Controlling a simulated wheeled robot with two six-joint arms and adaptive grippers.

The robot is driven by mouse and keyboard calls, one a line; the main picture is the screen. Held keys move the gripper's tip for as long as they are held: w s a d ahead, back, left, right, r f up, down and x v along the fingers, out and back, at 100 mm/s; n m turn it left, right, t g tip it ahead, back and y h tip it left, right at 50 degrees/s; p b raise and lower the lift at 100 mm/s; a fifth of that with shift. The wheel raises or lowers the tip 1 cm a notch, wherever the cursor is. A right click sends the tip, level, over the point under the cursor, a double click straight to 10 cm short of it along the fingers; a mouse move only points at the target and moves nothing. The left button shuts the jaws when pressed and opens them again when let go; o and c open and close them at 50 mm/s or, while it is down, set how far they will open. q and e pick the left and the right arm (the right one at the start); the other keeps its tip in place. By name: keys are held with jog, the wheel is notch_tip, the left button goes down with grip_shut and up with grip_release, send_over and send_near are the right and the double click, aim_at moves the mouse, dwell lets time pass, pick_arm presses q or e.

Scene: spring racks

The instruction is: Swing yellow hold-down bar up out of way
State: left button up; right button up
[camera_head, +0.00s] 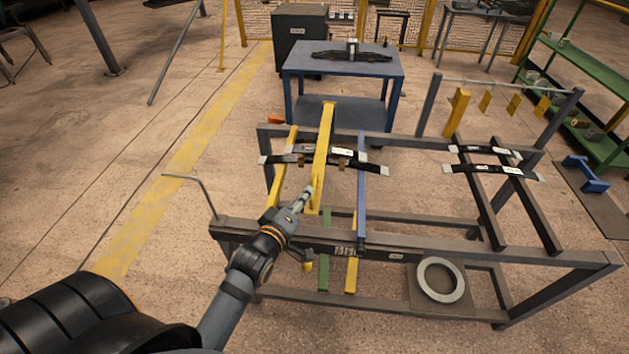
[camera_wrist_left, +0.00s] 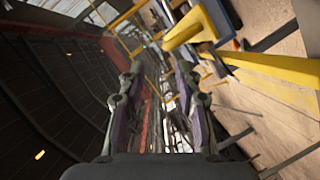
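The yellow hold-down bar (camera_head: 323,150) lies lengthwise over the left pair of dark leaf springs (camera_head: 343,152) on the rack. Its far end points toward the blue table, and its near end is beside my left gripper (camera_head: 309,196). In the left wrist view my left gripper (camera_wrist_left: 159,78) has its two purple-padded fingers apart, with nothing seen held between them. A yellow piece (camera_wrist_left: 190,28) shows beyond the right finger there; I cannot tell whether it is the bar. In the head view I cannot tell whether the gripper touches the bar. My right gripper is not in view.
The dark rack frame (camera_head: 440,254) spans the middle and right, with a second spring pair (camera_head: 480,150) on it. A bent grey rod (camera_head: 199,187) rises at its left corner. A blue table (camera_head: 343,66) stands behind.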

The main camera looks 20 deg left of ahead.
aim_at(314, 184)
pick_arm(q)
jog(key=p+x, duration=0.1)
jog(key=x, duration=0.7)
jog(key=shift+w, duration=0.3)
jog(key=shift+a, duration=0.1)
grip_shut()
